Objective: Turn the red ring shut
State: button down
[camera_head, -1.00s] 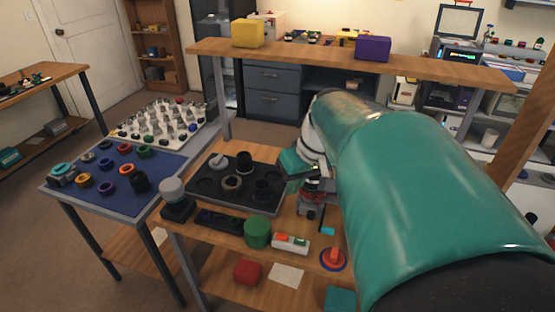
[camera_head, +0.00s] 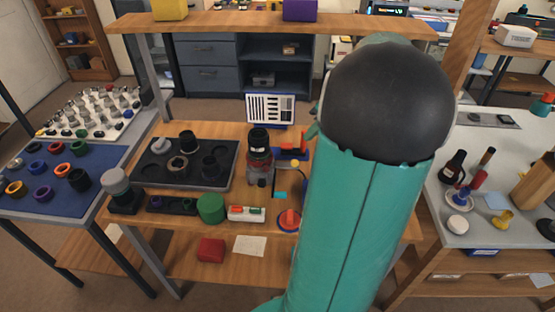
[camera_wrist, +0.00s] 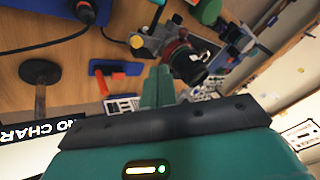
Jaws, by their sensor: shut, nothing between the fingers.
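The lens (camera_head: 259,143), a black barrel, stands upright in a holder on the wooden bench in the head view. A dark red ring (camera_head: 260,162) shows low around it. In the wrist view the lens barrel (camera_wrist: 189,67) appears tilted, with the red ring (camera_wrist: 174,48) around it. My gripper (camera_wrist: 159,72) is shut and empty, its teal fingers appearing just beside the barrel. I cannot tell whether they touch it. In the head view my arm hides most of the gripper; only a teal edge shows right of the lens.
A black tray (camera_head: 225,182) with dark lens parts lies left of the lens. A striped white panel (camera_head: 270,108) stands behind.

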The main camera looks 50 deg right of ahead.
jog(key=w+a+f, duration=0.5)
jog(key=a+f, duration=0.2)
jog(key=f, duration=0.2)
jog(key=shift+w, duration=0.4)
dwell(0.5)
jog(key=shift+a+m, duration=0.1)
jog(key=shift+m, duration=0.2)
